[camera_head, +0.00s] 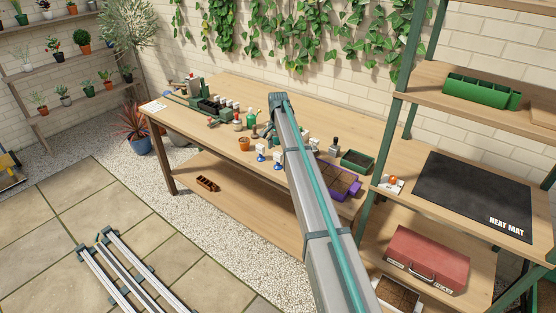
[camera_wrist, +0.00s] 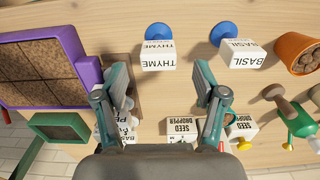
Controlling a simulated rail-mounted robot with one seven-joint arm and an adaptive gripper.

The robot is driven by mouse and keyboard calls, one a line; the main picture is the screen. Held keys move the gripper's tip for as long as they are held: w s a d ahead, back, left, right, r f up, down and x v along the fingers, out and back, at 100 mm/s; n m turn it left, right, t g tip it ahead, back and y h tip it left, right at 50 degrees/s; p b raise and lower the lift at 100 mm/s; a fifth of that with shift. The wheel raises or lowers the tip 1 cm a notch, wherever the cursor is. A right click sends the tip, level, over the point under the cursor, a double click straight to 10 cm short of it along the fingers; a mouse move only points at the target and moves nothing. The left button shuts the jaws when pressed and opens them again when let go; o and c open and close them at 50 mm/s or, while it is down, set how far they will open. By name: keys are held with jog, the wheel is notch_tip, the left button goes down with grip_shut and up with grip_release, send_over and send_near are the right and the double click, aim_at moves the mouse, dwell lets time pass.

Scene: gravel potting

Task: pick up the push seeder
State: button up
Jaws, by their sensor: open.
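My gripper (camera_wrist: 160,82) is open and empty in the wrist view, with bare table wood between its fingers. I cannot tell for sure which item is the push seeder. A small upright tool with a dark knob (camera_head: 335,144) stands by the purple tray in the head view. In the wrist view, a white box with lettering (camera_wrist: 108,130) is partly hidden behind the left finger. A box marked SEED DROPPER (camera_wrist: 182,128) is beside the right finger, and another similar box (camera_wrist: 242,127) is farther right. My arm covers part of the bench in the head view.
The purple tray of soil (camera_wrist: 82,45) and a green tray (camera_wrist: 58,128) are left of my gripper. THYME (camera_wrist: 158,58) and BASIL (camera_wrist: 248,55) blocks with blue discs stand at the top. A terracotta pot (camera_wrist: 296,50) and green bottle (camera_wrist: 296,118) are right. A shelf (camera_head: 393,150) borders the bench.

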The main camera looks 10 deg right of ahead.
aim_at(278, 153)
jog(key=shift+s+f+p, duration=0.15)
jog(key=shift+f+p, duration=1.2)
jog(key=shift+f, duration=2.05)
jog(key=c, duration=1.3)
jog(key=shift+r, duration=0.1)
jog(key=shift+r+b, duration=0.5)
jog(key=shift+b, duration=0.05)
jog(key=shift+s+d+r+b, duration=0.35)
jog(key=shift+s+r+b, duration=0.55)
jog(key=shift+s+r, duration=1.25)
jog(key=shift+s+d+r+b, duration=0.3)
jog(key=shift+s+r+b, duration=0.65)
jog(key=shift+s+r, duration=1.2)
jog(key=shift+s+d+r+b, duration=0.35)
jog(key=shift+s+r+b, duration=0.55)
jog(key=shift+s+r, duration=1.25)
jog(key=shift+s+f, duration=0.5)
jog(key=shift+f, duration=0.05)
